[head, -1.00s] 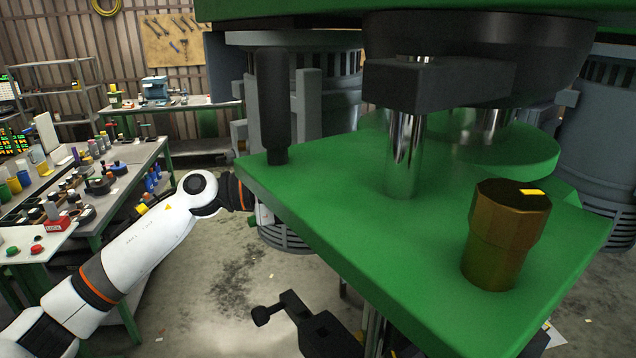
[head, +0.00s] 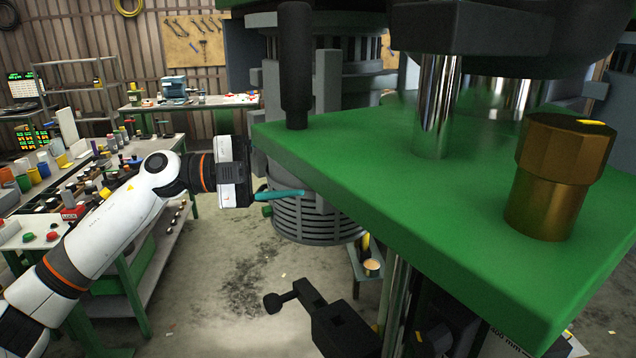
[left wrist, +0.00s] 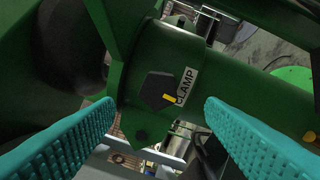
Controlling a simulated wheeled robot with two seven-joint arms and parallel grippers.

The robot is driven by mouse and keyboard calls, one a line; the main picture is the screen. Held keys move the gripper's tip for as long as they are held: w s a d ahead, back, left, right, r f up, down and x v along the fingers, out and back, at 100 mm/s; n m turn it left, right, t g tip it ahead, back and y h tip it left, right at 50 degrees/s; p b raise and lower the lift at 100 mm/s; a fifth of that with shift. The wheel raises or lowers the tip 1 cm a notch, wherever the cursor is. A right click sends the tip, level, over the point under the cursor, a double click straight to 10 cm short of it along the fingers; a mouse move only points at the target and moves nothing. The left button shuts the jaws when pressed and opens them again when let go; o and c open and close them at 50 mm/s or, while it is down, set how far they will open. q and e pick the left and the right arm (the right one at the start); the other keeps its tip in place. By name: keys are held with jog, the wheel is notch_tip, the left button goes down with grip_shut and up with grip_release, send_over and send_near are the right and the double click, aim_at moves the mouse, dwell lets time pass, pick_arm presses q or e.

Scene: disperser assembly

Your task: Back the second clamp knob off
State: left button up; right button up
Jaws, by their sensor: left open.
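A dark faceted clamp knob (left wrist: 158,91) with a yellow mark sits on a green housing, next to a white "CLAMP" label (left wrist: 187,86), in the left wrist view. My left gripper (left wrist: 160,106) is open, its teal ribbed fingers on either side of the knob in the picture and apart from it. In the head view my left gripper (head: 282,194) is beside the left edge of the green plate, partly hidden by it. I cannot pick out this clamp knob in the head view. My right gripper is not in view.
The large green plate (head: 400,195) fills the right side, with a bronze faceted cap (head: 560,175), a black post (head: 296,65) and a steel column (head: 437,105) on it. A black lever part (head: 330,320) stands below. Benches with parts (head: 60,205) are at left.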

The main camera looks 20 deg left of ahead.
pick_arm(q)
jog(key=shift+b+v, duration=0.55)
jog(key=shift+v, duration=1.3)
